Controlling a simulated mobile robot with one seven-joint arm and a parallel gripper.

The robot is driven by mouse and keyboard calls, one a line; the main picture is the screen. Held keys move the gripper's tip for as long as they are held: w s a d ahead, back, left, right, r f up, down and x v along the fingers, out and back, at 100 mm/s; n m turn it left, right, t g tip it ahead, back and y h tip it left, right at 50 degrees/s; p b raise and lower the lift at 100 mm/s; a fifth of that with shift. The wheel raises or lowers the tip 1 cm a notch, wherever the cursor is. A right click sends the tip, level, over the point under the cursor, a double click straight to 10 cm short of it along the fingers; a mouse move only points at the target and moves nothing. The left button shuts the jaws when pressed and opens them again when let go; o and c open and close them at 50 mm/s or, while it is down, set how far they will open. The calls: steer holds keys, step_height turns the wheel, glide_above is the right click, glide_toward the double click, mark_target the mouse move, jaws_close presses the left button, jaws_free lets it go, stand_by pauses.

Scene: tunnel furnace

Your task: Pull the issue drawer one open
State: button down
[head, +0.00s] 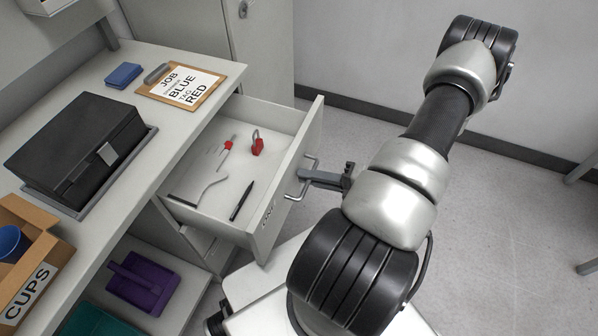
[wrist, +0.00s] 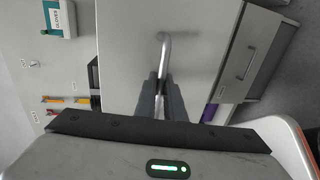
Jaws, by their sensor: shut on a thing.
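The issue drawer one (head: 285,190), labelled "ONE" on its front, stands pulled out from under the worktop in the head view. Inside lie a red padlock, a red-tagged item, a black pen and a grey flat piece. My gripper (head: 305,175) is at the drawer's metal bar handle (head: 300,190) and shut on it. In the wrist view, my gripper (wrist: 160,88) has its two dark fingers around the handle (wrist: 163,45), with the pale drawer front behind. The exact finger contact is small in the head view.
The worktop (head: 180,62) carries a black case (head: 75,145), a clipboard (head: 190,85), a blue block (head: 124,75) and a cardboard box marked CUPS (head: 30,285). Open floor (head: 490,200) lies to the right.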

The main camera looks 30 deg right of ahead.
steer(key=shift+s+d, duration=0.25)
steer(key=shift+s, duration=0.05)
steer(key=c, duration=2.1)
jaws_free()
steer(key=p+v, duration=0.1)
steer(key=v, duration=1.6)
steer(key=shift+s+d, duration=0.15)
steer(key=shift+s, duration=0.05)
